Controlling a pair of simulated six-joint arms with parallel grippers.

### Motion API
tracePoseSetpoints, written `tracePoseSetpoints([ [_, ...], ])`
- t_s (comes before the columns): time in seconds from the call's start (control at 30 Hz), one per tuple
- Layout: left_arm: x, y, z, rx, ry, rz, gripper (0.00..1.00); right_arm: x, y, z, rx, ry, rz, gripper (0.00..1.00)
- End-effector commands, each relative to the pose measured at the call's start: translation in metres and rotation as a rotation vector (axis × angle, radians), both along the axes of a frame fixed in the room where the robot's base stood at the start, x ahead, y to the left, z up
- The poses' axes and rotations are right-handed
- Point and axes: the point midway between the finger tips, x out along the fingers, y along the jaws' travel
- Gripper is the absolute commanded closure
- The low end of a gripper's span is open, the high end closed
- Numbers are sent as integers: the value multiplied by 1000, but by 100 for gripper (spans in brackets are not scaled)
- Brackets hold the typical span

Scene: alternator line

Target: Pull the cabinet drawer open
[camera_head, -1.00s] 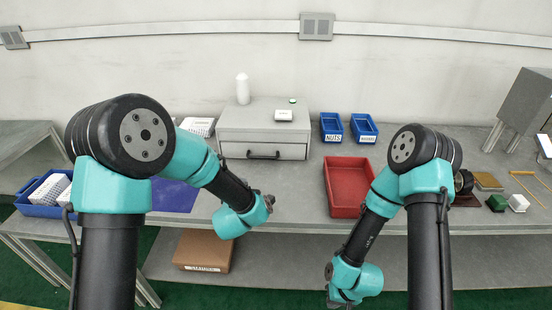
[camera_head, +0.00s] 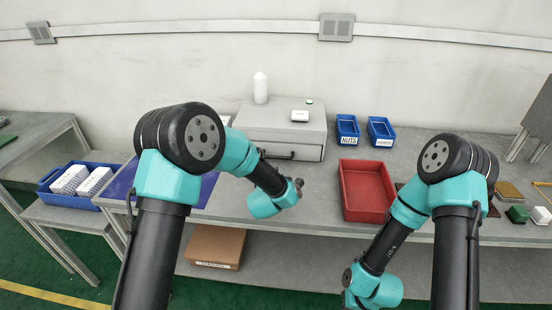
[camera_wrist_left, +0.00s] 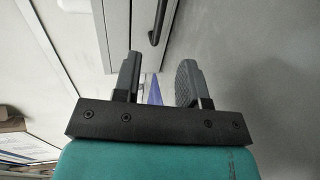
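The grey cabinet (camera_head: 262,118) stands on the bench at the back wall. Its drawer looks shut, and its black handle (camera_head: 283,156) is partly behind my left arm. The handle (camera_wrist_left: 158,22) also shows in the left wrist view, along the drawer front (camera_wrist_left: 143,35). My left gripper (camera_head: 298,186) is in front of the cabinet, apart from the handle. In the left wrist view my left gripper (camera_wrist_left: 158,80) is open and empty, its fingers pointing toward the handle area. My right wrist is low at the front of the bench; its fingers are not clear.
A red tray (camera_head: 366,214) lies right of the cabinet. Two blue bins (camera_head: 347,130) stand at its right rear. A white bottle (camera_head: 260,88) and a small white box (camera_head: 299,116) are on or by the cabinet. A cardboard box (camera_head: 216,246) sits on the lower shelf.

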Motion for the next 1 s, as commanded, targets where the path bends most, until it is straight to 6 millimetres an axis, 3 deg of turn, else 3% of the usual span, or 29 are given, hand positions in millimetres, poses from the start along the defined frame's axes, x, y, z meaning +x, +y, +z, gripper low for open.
tracePoseSetpoints([
  [0.7, 105, -11, -23, 0, 0, 1, 61, 0, 0, 0, 0, 0, 0, 100],
  [1.0, 127, -13, -27, -1, 0, 1, 61, 0, 0, 0, 0, 0, 0, 100],
])
